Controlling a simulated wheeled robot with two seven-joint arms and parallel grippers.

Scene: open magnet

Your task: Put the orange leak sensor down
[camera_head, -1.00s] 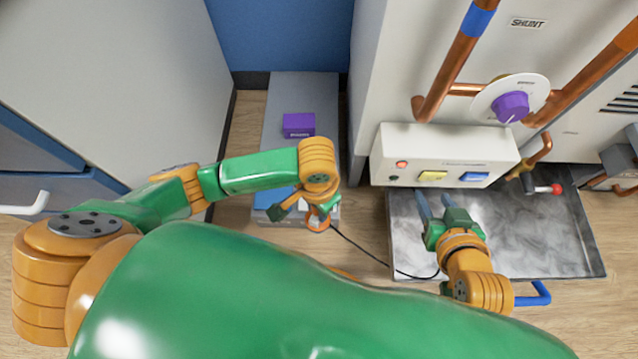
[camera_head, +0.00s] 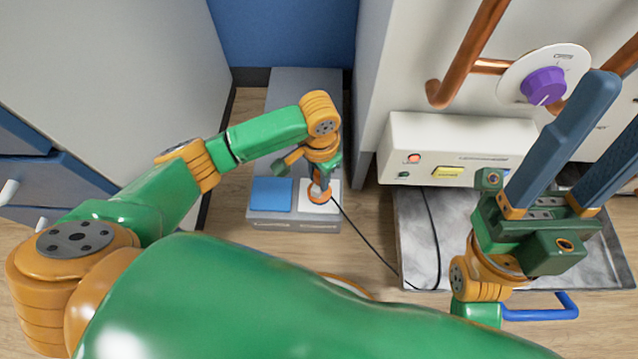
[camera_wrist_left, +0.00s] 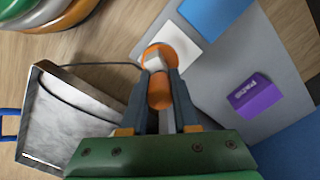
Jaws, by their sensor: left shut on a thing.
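The orange leak sensor (camera_head: 319,198) is at the white square (camera_head: 333,201) on the grey bench; its dark cable trails right. In the left wrist view the sensor (camera_wrist_left: 159,92) shows between my fingers, with an orange round base (camera_wrist_left: 157,54) overlapping the white square (camera_wrist_left: 178,38). My left gripper (camera_head: 320,190) is shut on the sensor from above. I cannot tell whether the base touches the square. My right gripper (camera_head: 618,108) is raised large at the right, open and empty, with its fingers apart.
A blue square (camera_head: 270,194) lies left of the white one. A purple block (camera_wrist_left: 256,97) stands on the bench, hidden in the head view. A metal tray (camera_head: 412,245) holds part of the cable, below a white control box (camera_head: 455,135) and purple knob (camera_head: 543,86).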

